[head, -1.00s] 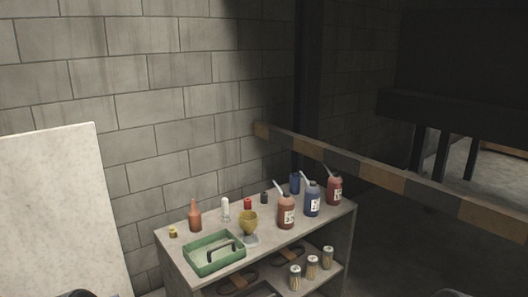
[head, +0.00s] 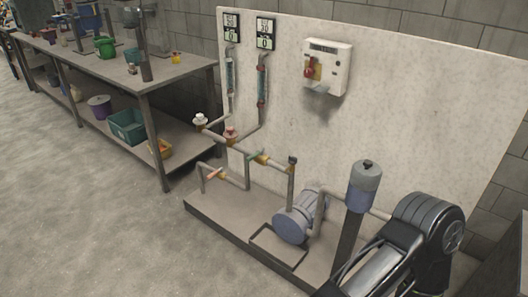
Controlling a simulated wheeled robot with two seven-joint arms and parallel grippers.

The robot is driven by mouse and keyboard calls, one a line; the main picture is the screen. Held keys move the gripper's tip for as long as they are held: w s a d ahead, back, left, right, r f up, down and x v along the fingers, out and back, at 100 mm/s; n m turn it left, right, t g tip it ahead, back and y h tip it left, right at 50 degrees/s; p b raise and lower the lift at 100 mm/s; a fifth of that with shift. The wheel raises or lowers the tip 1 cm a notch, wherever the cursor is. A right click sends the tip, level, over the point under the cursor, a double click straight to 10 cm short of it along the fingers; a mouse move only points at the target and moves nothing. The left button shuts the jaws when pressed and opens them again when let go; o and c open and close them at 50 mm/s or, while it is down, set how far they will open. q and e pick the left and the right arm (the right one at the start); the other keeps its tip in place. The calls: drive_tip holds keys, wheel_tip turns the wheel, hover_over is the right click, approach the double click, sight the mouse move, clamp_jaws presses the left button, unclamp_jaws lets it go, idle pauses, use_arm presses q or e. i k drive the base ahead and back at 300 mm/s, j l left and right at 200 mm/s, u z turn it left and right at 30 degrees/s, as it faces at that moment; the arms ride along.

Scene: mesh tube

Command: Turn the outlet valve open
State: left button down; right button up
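A pump rig stands on a low grey base (head: 215,218) against a pale marbled panel (head: 420,100). Its grey pipes carry several valves: a white round knob (head: 200,119), a red round knob (head: 231,133), a green lever (head: 256,155) and an orange lever (head: 214,174). No label tells which one is the outlet valve. A blue-grey pump (head: 296,217) sits to the right of the valves. My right arm shows at the lower right, but its gripper is out of frame. My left gripper is not in view.
A control box (head: 328,67) with a red switch, two gauge displays (head: 265,33) and two sight tubes are on the panel. A blue-grey canister (head: 365,187) stands beside my arm. A long workbench (head: 165,80) lies left. The floor (head: 90,220) in front is clear.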

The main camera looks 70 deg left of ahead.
sight(261, 152)
drive_tip(key=u, duration=2.7)
drive_tip(key=i+l, duration=0.15)
drive_tip(key=i, duration=0.45)
drive_tip(key=i+l, duration=0.15)
drive_tip(key=i, duration=0.45)
drive_tip(key=l+z, duration=0.05)
